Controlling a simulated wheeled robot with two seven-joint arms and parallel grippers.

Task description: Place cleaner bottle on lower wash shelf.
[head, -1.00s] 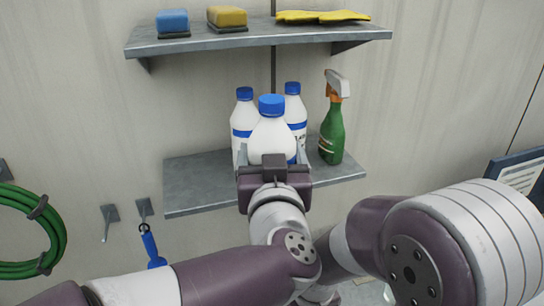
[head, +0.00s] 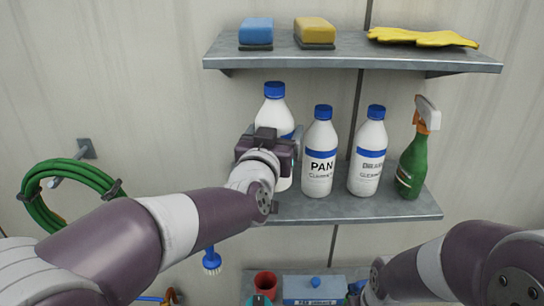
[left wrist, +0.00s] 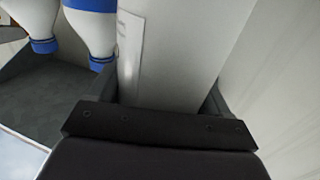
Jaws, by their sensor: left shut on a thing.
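My left gripper (head: 267,146) is shut on a white cleaner bottle (head: 274,106) with a blue cap. It holds the bottle upright at the left part of the grey lower shelf (head: 340,211). The bottle's label is mostly hidden by the gripper, and I cannot tell whether its base touches the shelf. In the left wrist view the white bottle (left wrist: 172,45) fills the space between the fingers. To its right in the head view stand a bottle marked PAN (head: 319,165) and another white blue-capped bottle (head: 368,155). My right arm shows at lower right, but its gripper does not.
A green spray bottle (head: 412,165) stands at the shelf's right end. The upper shelf (head: 350,61) holds a blue sponge (head: 256,31), a yellow sponge (head: 315,31) and yellow gloves (head: 424,38). A coiled green hose (head: 32,205) hangs at left. A red cup (head: 265,282) is below.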

